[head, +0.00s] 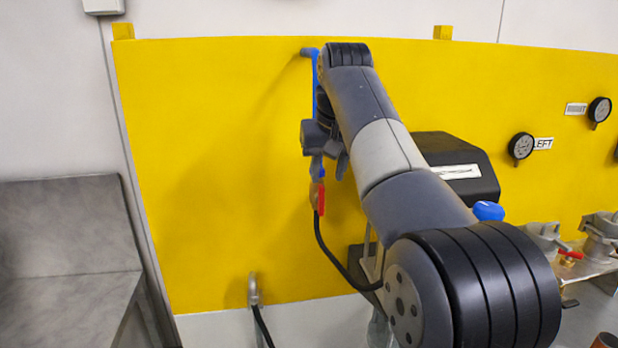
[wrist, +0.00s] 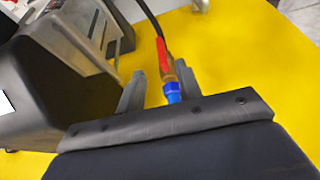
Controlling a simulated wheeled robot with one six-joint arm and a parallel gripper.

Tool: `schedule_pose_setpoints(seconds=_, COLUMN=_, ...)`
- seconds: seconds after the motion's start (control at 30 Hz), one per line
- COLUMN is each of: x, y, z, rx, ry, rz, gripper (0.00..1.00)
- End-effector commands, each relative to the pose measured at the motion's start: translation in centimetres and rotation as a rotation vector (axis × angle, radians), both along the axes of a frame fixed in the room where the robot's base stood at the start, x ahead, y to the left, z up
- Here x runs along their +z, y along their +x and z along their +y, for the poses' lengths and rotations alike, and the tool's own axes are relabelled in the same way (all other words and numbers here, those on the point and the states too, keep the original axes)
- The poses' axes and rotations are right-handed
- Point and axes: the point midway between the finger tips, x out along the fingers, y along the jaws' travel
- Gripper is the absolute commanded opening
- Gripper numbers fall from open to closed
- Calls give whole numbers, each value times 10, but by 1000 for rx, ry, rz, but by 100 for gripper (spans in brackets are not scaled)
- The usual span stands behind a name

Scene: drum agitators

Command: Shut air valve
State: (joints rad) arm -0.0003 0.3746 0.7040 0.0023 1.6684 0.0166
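The air valve has a red handle (head: 321,201) and sits at the lower end of a blue pipe (head: 315,75) in front of the yellow panel. The handle points down, roughly along the line of the pipe and the black hose. In the wrist view the red handle (wrist: 163,57) lies beside a brass body (wrist: 171,70), above the blue fitting (wrist: 173,91). My gripper (head: 330,166) is just above the handle in the head view. In the wrist view my gripper (wrist: 160,74) has its fingers apart, with the valve showing between them. I cannot tell whether they touch it.
A black hose (head: 329,250) runs down from the valve and curves right. A black box (head: 452,170) stands close to the right, partly behind my arm. The yellow panel (head: 220,180) is behind the valve. Free room lies to the valve's left.

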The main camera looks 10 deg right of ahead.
Motion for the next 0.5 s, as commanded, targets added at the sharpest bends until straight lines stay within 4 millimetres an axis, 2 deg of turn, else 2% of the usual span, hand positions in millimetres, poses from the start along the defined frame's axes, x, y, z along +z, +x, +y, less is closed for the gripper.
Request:
schedule_pose_setpoints(seconds=0.1, x=11, y=2, z=-1, rx=11, ry=-7, rz=1, gripper=34)
schedule_pose_setpoints(seconds=0.2, x=7, y=4, z=-1, rx=15, ry=-9, rz=4, gripper=34)
schedule_pose_setpoints(seconds=0.33, x=-10, y=10, z=-1, rx=15, ry=-9, rz=6, gripper=34)
schedule_pose_setpoints(seconds=0.5, x=-41, y=22, z=-1, rx=14, ry=-8, rz=8, gripper=34)
